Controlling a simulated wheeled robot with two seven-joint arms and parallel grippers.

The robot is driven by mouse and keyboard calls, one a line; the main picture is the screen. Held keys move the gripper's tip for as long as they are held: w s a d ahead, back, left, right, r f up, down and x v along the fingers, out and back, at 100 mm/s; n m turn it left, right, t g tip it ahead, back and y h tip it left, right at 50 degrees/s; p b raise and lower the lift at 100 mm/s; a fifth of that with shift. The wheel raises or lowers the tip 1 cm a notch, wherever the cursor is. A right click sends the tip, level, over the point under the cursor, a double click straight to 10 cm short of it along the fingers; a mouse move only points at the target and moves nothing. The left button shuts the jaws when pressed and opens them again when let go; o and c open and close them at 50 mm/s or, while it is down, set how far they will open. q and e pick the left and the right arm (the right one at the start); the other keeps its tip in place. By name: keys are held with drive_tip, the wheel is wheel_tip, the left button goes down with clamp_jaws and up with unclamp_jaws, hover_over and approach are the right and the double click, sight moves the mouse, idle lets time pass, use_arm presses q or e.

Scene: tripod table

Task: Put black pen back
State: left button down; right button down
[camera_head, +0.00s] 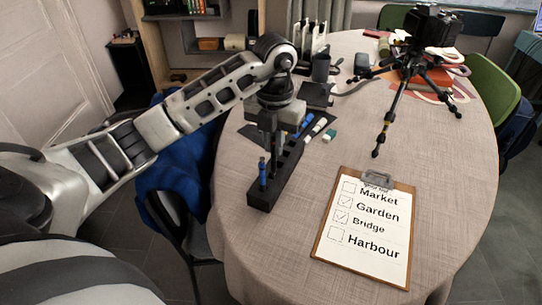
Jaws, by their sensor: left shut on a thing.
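A black pen rack (264,197), a long block with a row of slots, stands near the table's left edge. A blue pen (262,174) stands upright in its front end. My left gripper (270,146) is over the rack, pointing down, just behind the blue pen. It is shut on a thin dark upright thing, seemingly the black pen (274,158). The dark fingers, pen and rack blend together, so I cannot tell whether its lower end is inside a slot. My right gripper is not in view.
A clipboard (319,252) with a checklist lies at the front right. A camera tripod (397,97) stands at the back right. The table's middle is clear.

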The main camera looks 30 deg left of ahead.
use_arm(q)
wheel_tip(320, 180, down, 6)
drive_tip(key=w+a, duration=0.1)
drive_tip(key=a, duration=0.1)
drive_tip(key=shift+w+p, duration=0.4)
drive_tip(key=shift+f, duration=0.1)
drive_tip(key=shift+f, duration=0.15)
drive_tip(key=c, duration=1.5)
unclamp_jaws()
